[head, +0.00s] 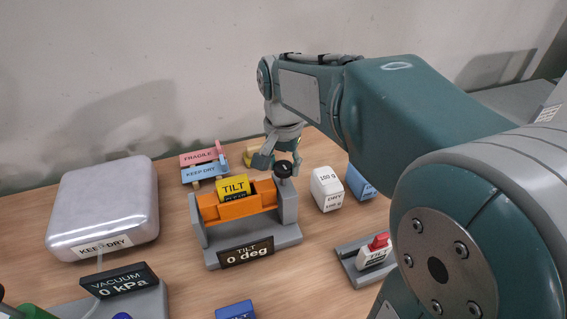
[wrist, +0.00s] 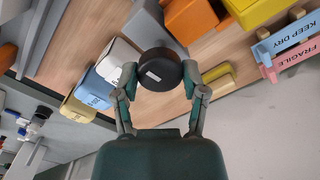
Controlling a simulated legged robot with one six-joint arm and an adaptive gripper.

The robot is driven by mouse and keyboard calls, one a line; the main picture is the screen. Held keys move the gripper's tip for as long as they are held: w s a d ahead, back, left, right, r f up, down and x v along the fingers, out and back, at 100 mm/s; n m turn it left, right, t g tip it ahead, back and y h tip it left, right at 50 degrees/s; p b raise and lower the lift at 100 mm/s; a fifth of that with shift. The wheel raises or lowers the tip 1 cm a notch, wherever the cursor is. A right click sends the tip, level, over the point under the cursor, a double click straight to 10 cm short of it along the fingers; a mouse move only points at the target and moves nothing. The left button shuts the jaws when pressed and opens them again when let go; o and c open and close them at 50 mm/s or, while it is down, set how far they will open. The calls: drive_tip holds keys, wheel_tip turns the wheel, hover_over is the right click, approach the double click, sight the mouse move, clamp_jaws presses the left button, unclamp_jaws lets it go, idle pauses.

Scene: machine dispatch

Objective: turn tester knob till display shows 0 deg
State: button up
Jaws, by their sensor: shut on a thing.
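The tilt tester (head: 251,235) stands on the table with an orange cradle (head: 222,209) holding a yellow block (head: 234,188) marked TILT. Its display (head: 246,253) reads "TILT 0 deg". The black knob (head: 284,169) sits on top of the tester's right-hand post; the wrist view shows it as a round black cap (wrist: 160,69) with a white mark. My gripper (head: 277,162) is at the knob from above and behind. In the wrist view my gripper (wrist: 160,85) has a finger on each side of the knob, closed on it.
A silver KEEP DRY case (head: 104,205) and a vacuum display (head: 119,281) reading 0 kPa are at left.

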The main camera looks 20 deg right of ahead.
sight(282, 165)
drive_tip(key=shift+s+f+m, duration=0.1)
drive_tip(key=shift+f+m, duration=0.05)
drive_tip(key=shift+m, duration=0.45)
drive_tip(key=o, duration=1.1)
drive_tip(key=shift+o, duration=0.2)
drive_tip(key=shift+a, duration=0.1)
drive_tip(key=shift+r, duration=0.65)
wheel_tip(282, 165, up, 11)
drive_tip(key=shift+f, duration=0.1)
